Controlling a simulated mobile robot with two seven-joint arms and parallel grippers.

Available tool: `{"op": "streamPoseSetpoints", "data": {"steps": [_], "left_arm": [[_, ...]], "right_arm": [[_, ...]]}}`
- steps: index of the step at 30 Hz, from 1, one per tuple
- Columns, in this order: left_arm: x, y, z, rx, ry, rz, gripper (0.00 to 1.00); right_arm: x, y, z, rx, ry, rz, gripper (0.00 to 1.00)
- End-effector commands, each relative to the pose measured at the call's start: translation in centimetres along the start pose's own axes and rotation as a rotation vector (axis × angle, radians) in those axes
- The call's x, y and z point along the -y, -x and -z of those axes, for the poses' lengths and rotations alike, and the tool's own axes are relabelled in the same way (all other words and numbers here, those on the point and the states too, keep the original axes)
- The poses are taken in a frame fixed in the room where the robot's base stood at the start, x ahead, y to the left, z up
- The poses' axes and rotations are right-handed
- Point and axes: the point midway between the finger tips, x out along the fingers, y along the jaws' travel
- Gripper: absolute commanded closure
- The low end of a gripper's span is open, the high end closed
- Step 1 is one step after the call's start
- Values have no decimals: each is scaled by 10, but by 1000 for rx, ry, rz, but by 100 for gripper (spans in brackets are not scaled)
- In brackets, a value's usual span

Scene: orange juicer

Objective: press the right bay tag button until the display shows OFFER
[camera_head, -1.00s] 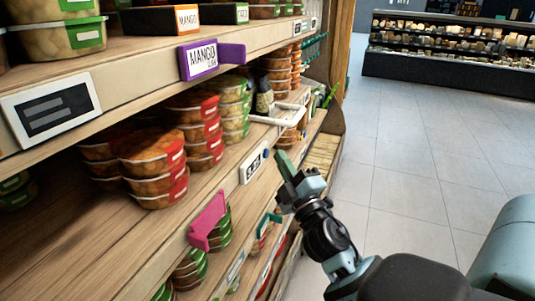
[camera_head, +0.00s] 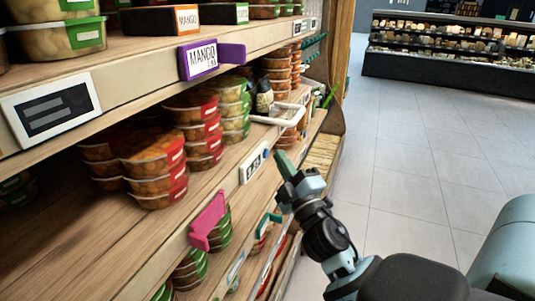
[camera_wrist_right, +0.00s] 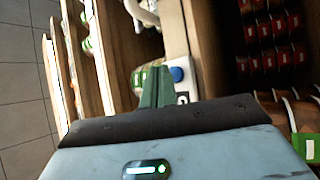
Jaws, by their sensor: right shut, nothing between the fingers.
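The right bay tag (camera_head: 254,164) is a small white tag on the front edge of the middle shelf. It has dark characters on its display, too small to read surely. Its blue button (camera_head: 265,154) is at the tag's far end. In the right wrist view the blue button (camera_wrist_right: 177,74) is just right of the fingertips, with the tag (camera_wrist_right: 182,98) partly hidden behind my gripper. My right gripper (camera_head: 284,161) is shut and empty, its green fingers pointing toward the shelf edge, close to the button and seemingly apart from it. My left gripper is not in view.
A larger tag (camera_head: 50,105) with a grey display hangs on the upper shelf edge. A purple MANGO sign (camera_head: 212,58) and a pink clip (camera_head: 208,220) stick out from the shelves. A white handle-like frame (camera_head: 280,117) protrudes beyond the button. The floor (camera_head: 410,180) at right is clear.

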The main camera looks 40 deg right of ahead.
Motion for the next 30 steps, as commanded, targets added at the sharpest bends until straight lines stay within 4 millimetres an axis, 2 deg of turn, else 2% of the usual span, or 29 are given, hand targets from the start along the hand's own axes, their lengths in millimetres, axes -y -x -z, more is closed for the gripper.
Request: {"op": "streamPoseSetpoints", "data": {"steps": [30], "left_arm": [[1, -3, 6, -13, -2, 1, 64]], "right_arm": [[6, -8, 6, 0, -1, 0, 100]]}}
